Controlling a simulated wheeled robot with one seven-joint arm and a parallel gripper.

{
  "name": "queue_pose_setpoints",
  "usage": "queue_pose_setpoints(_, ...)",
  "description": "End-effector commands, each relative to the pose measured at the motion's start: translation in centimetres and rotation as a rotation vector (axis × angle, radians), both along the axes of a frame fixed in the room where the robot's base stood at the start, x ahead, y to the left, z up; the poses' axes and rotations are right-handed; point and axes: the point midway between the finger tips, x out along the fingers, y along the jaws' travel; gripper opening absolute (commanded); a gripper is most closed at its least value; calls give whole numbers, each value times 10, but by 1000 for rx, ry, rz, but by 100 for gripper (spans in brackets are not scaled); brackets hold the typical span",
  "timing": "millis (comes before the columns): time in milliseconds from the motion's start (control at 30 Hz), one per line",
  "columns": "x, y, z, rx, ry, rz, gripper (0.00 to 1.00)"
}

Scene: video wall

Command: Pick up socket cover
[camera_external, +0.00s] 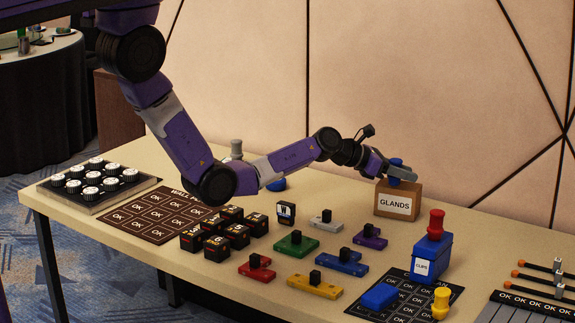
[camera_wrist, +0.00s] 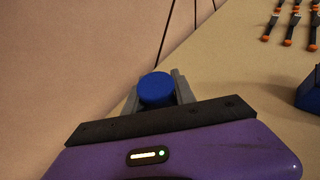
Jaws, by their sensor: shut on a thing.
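My gripper (camera_external: 400,172) is at the far side of the table, at the top of the cardboard box marked GLANDS (camera_external: 393,204). It is shut on a round blue piece (camera_external: 396,162). In the wrist view the blue piece (camera_wrist: 157,88) sits between the two grey fingers of my gripper (camera_wrist: 156,96). I cannot tell whether the piece touches the box. No thing is labelled as a socket cover. Flat plates with black knobs lie mid-table: green (camera_external: 296,244), red (camera_external: 257,268), yellow (camera_external: 315,286), blue (camera_external: 342,264), grey (camera_external: 327,221) and purple (camera_external: 370,238).
A blue box marked CLIPS (camera_external: 432,262) with a red spool (camera_external: 436,224) on top stands right. A dark OK mat (camera_external: 400,309) bears a blue block (camera_external: 380,296) and a yellow spool (camera_external: 441,303). Black cubes (camera_external: 218,238) stand left of the plates. The wall is close behind.

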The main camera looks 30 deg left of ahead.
Motion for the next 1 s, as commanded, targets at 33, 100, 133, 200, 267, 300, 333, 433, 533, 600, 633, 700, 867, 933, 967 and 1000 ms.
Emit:
queue_pose_setpoints(33,1,-1,12,-1,-5,0,0)
queue_pose_setpoints(100,0,-1,25,-2,-7,-2,0)
queue_pose_setpoints(133,1,-1,32,-1,-8,-2,0)
queue_pose_setpoints(200,1,-1,50,-2,-8,0,0)
queue_pose_setpoints(267,1,-1,66,-2,-9,-1,0)
queue_pose_setpoints(300,1,-1,78,-3,-9,0,0)
queue_pose_setpoints(333,1,-1,86,-2,-9,-1,0)
queue_pose_setpoints(433,1,-1,114,-3,-9,-1,0)
queue_pose_setpoints(533,1,0,138,-2,-8,2,0)
queue_pose_setpoints(600,1,-1,152,-2,-7,1,0)
queue_pose_setpoints(633,1,0,157,-2,-7,1,0)
queue_pose_setpoints(700,1,-1,167,-1,-5,0,0)
queue_pose_setpoints(867,1,-1,181,-3,-6,-1,0)
queue_pose_setpoints(933,1,-1,184,-5,-7,-2,0)
queue_pose_setpoints(967,1,-1,185,-6,-8,-4,0)
queue_pose_setpoints(1000,1,-2,187,-7,-10,-5,0)
